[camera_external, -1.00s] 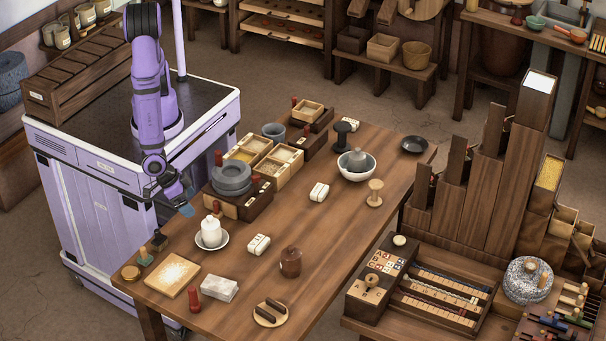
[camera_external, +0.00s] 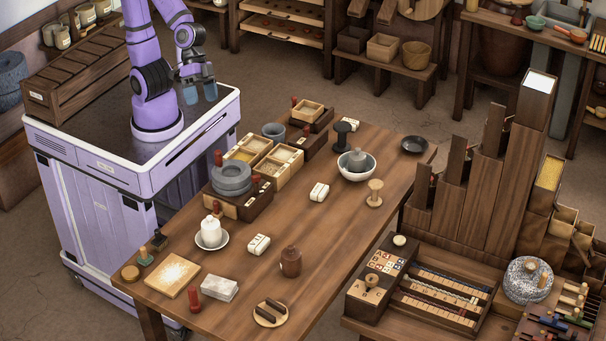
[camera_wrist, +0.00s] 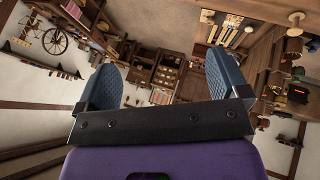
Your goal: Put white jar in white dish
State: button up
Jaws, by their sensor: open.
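The white jar (camera_external: 211,228) stands upright in a small white dish (camera_external: 222,243) near the left front of the wooden table. The dish's rim shows around the jar's base. My gripper (camera_external: 199,92) is open and empty, raised above my base, well away from the jar. In the wrist view my gripper (camera_wrist: 165,80) shows two blue fingers spread apart, with nothing between them. The wrist view faces the room's shelves and walls, so neither jar nor dish shows there.
A white bowl (camera_external: 344,172) with a grey jar (camera_external: 357,160) in it stands farther back. A brown jar (camera_external: 291,262), white blocks (camera_external: 259,245) and a pale board (camera_external: 174,276) lie around the dish. Grey stone rings (camera_external: 231,178) sit on a box behind. The table's middle (camera_external: 330,225) is clear.

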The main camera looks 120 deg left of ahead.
jog(key=s+a+r+m+y, duration=0.1)
jog(key=s+a+r+y, duration=0.3)
jog(key=s+a, duration=0.9)
notch_tip(320, 180, up, 2)
jog(key=shift+s+a+r, duration=0.15)
jog(key=shift+a+r, duration=0.05)
jog(key=shift+a, duration=0.3)
dwell(6.1)
